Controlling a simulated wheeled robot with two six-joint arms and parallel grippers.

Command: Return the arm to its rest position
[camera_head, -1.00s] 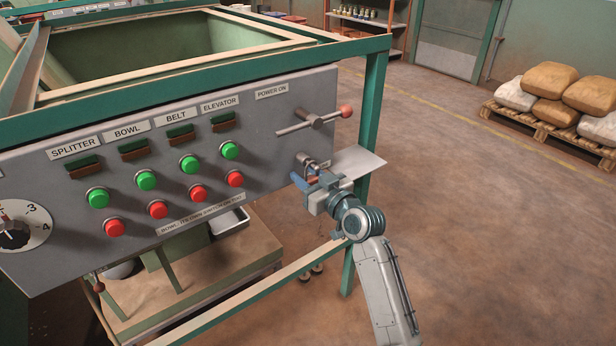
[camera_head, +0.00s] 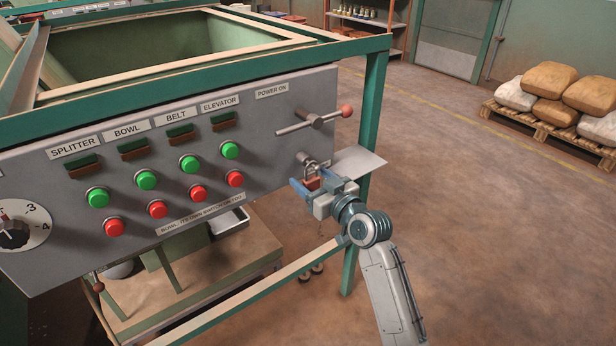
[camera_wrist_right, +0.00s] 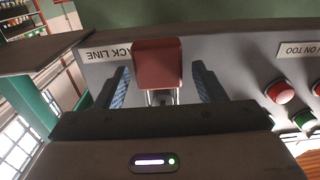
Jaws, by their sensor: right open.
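My right gripper (camera_head: 316,188) is at the right end of the grey control panel (camera_head: 270,115), below the power lever (camera_head: 316,121). Its blue fingers are open, one on each side of a red-brown padlock (camera_head: 312,184). In the right wrist view the padlock (camera_wrist_right: 158,65) sits between the two fingers (camera_wrist_right: 158,88), with a visible gap on both sides. The padlock's shackle is at a metal fitting on the panel; whether it is locked cannot be told. My left gripper is not in view.
A flat grey plate (camera_head: 360,161) juts out just right of my right gripper. A green frame post (camera_head: 369,120) stands close by. Green and red buttons (camera_head: 235,179) line the panel to the left. Sacks on a pallet (camera_head: 545,125) stand far right; the floor between is clear.

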